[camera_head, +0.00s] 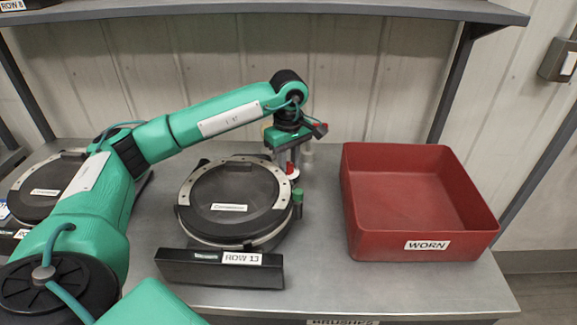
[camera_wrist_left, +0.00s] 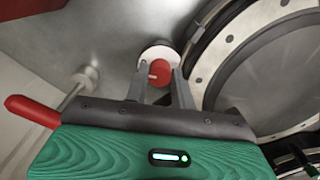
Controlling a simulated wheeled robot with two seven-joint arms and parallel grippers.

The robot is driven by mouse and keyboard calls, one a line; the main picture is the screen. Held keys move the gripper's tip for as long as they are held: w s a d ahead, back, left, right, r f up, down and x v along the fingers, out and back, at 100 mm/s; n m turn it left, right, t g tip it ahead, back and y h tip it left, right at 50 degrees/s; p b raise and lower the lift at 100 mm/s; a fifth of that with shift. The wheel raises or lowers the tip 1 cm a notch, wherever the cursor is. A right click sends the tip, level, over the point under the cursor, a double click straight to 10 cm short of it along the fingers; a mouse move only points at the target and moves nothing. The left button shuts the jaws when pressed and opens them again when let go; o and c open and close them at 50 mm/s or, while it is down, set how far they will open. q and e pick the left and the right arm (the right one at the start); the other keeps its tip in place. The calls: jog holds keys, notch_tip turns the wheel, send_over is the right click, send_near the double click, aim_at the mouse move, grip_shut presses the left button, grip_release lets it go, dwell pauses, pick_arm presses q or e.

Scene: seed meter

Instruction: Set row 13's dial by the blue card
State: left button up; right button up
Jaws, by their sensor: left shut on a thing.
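The row 13 seed meter (camera_head: 232,197) is a round dark unit with a pale metal rim, behind a black bar with the label "ROW 13" (camera_head: 241,258). My left gripper (camera_head: 290,168) points down at the meter's upper right edge. In the left wrist view its two fingers (camera_wrist_left: 161,75) are shut on a red dial knob (camera_wrist_left: 159,72) with a small white mark, over a pale round disc (camera_wrist_left: 158,50). The dial's scale cannot be read. No blue card can be made out clearly; a small blue-and-white patch (camera_head: 4,211) shows at the left edge. My right gripper is not in view.
A red bin labelled "WORN" (camera_head: 362,211) stands empty at the right. A green knob (camera_head: 297,197) sits at the meter's right side. Another round meter (camera_head: 48,189) lies at the left, partly behind my arm. A shelf (camera_head: 300,9) runs overhead.

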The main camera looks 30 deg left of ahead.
pick_arm(q)
jog(key=shift+m+b, duration=0.35)
jog(key=shift+m, duration=0.35)
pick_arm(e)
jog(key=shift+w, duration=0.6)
pick_arm(q)
jog(key=o, duration=1)
